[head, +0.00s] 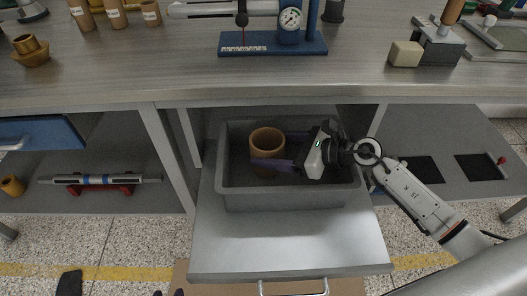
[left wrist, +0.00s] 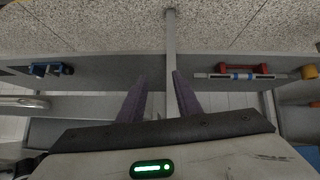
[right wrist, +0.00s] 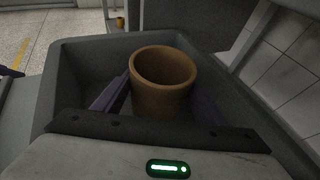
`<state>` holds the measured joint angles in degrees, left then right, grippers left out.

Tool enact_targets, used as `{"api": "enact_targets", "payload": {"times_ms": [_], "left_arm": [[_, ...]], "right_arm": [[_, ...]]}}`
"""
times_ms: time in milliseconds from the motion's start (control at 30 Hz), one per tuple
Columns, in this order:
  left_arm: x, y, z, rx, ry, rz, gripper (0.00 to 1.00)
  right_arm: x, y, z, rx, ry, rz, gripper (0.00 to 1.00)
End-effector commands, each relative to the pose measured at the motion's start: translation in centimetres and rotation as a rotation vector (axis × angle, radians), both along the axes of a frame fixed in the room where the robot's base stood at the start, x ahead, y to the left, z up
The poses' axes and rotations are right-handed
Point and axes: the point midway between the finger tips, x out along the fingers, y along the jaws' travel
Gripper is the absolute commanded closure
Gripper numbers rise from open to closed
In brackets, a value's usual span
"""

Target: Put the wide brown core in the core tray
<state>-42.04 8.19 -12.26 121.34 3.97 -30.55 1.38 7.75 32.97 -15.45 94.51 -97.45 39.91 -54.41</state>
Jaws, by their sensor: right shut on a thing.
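The wide brown core (head: 267,138) is a short hollow tube standing upright inside the grey core tray (head: 250,202). It also shows in the right wrist view (right wrist: 163,97), with its open end up. My right gripper (head: 272,165) reaches into the tray from the right and is shut on the core, one purple finger on each side. I cannot tell whether the core's base touches the tray floor. My left gripper (left wrist: 158,98) is open and empty in the left wrist view; only its fingertips show at the bottom edge of the head view.
The tray sits on a pulled-out shelf (head: 290,250) under the workbench (head: 120,82). Bench legs stand either side. A blue drawer (head: 40,133) and a roller on a red stand (head: 100,188) are at left. Small labelled cores (head: 115,14) and a gauge stand (head: 270,45) are on the bench.

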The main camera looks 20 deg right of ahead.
Motion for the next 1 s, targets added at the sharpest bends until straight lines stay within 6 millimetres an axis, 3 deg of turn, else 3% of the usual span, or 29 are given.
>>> {"api": "enact_targets", "payload": {"times_ms": [200, 533, 567, 667, 1000], "left_arm": [[0.2, -0.1, -0.1, -0.009, -0.012, 0.005, 0.69], [0.2, -0.1, -0.2, -0.012, -0.013, 0.006, 0.69], [0.2, -0.1, -0.1, -0.013, -0.013, 0.006, 0.69], [0.2, -0.1, -0.1, -0.012, -0.012, 0.006, 0.69], [0.1, -0.1, 0.1, -0.012, -0.01, 0.006, 0.69]], "right_arm": [[1.4, 1.6, -1.9, 0.004, 0.001, 0.0, 0.59], [1.4, 1.6, -2.2, 0.0, 0.0, 0.001, 0.59], [1.4, 1.6, -2.1, 0.0, 0.0, 0.001, 0.31], [1.4, 1.6, -2.1, 0.001, 0.001, 0.001, 0.16], [1.4, 1.6, -1.7, 0.001, 0.001, 0.001, 0.16]]}}
